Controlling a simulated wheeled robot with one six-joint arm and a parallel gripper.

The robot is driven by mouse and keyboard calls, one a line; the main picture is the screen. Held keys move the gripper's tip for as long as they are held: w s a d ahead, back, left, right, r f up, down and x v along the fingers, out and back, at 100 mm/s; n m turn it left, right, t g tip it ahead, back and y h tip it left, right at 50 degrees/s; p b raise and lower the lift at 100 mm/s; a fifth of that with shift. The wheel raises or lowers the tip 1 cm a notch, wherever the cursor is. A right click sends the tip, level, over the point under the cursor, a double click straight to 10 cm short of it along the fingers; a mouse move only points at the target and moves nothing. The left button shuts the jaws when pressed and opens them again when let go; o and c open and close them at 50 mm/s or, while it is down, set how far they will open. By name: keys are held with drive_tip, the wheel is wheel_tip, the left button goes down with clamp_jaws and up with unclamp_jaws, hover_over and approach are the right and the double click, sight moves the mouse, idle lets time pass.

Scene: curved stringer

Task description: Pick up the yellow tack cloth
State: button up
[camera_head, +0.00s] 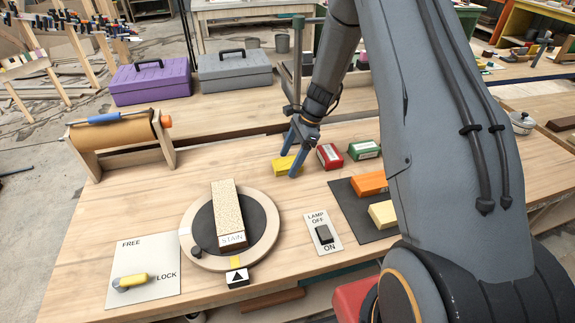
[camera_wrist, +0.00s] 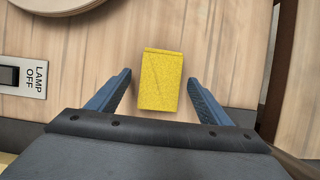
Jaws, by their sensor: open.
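The yellow tack cloth (camera_head: 284,165) lies on the wooden workbench as a small block, partly hidden behind my gripper in the head view. In the wrist view the yellow tack cloth (camera_wrist: 161,80) lies between and slightly beyond the two blue fingertips. My gripper (camera_head: 297,150) points down at it from above. In the wrist view my gripper (camera_wrist: 158,78) is open, with a gap on each side of the cloth and nothing held.
A red box (camera_head: 329,156) and a green box (camera_head: 364,150) stand close right of the cloth. Orange (camera_head: 369,183) and pale yellow (camera_head: 383,214) blocks sit on a dark mat. A lamp switch plate (camera_head: 323,235) and a turntable (camera_head: 271,243) are nearer. Bare bench lies left of the cloth.

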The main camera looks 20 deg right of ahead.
drive_tip(key=shift+f, duration=0.3)
idle(0.5)
drive_tip(key=shift+c, duration=0.2)
drive_tip(key=c, duration=1.1)
